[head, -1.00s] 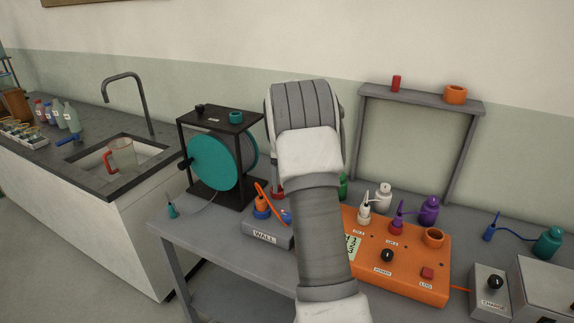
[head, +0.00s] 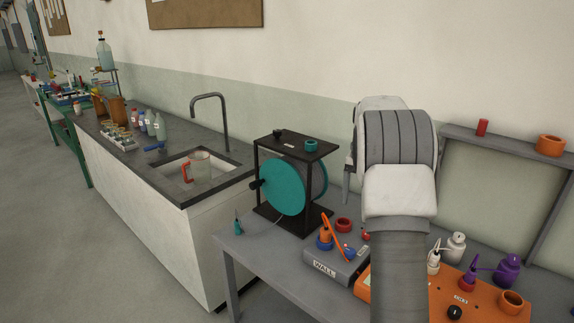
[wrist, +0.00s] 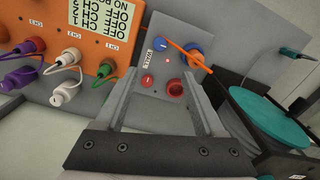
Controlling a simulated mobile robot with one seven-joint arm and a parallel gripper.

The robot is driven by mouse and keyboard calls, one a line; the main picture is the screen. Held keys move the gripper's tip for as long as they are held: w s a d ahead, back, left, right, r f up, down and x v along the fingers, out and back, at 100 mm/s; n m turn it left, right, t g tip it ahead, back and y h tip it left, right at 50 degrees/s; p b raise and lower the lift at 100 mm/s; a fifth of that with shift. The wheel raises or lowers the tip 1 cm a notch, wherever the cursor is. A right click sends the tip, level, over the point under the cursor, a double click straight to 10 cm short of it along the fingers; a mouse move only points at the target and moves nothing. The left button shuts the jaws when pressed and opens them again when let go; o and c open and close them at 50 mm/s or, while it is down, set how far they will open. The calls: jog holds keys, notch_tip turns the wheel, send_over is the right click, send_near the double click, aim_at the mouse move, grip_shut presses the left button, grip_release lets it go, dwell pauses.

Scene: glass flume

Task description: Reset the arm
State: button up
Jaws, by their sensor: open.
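My gripper (wrist: 172,88) is open in the wrist view, with nothing between its two grey fingers. Beyond the fingertips is the grey WALL box (wrist: 163,62), with red and blue sockets and an orange lead plugged in. I cannot tell how far the fingertips are from the box. In the head view my bent arm rises in front of the bench and hides the gripper. The WALL box (head: 335,266) shows just left of the arm.
The orange panel (head: 483,303), with plugged leads, lies right of my arm. A black-framed teal reel (head: 284,187) stands left of it. A dark-topped sink counter (head: 222,186) holds a jug (head: 199,167) and bottles. Open floor (head: 80,240) lies at left.

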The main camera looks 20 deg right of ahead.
jog(key=s+a+r+n+t, duration=0.1)
jog(key=s+a+r+n, duration=0.1)
jog(key=s+a+r, duration=0.5)
jog(key=s+a+r+n+t, duration=0.2)
jog(key=s+a+r, duration=0.35)
jog(key=a, duration=0.45)
jog(key=s+a+f+n+t, duration=0.1)
jog(key=s+a, duration=0.3)
jog(key=s, duration=0.4)
jog(key=s+a+f+n+t, duration=0.1)
jog(key=s+a+n, duration=0.3)
jog(key=s, duration=0.5)
jog(key=shift+a+f+t, duration=0.3)
jog(key=shift+a+f, duration=0.45)
jog(key=shift+f, duration=0.1)
jog(key=c, duration=0.3)
jog(key=shift+d, duration=0.1)
jog(key=shift+c, duration=0.2)
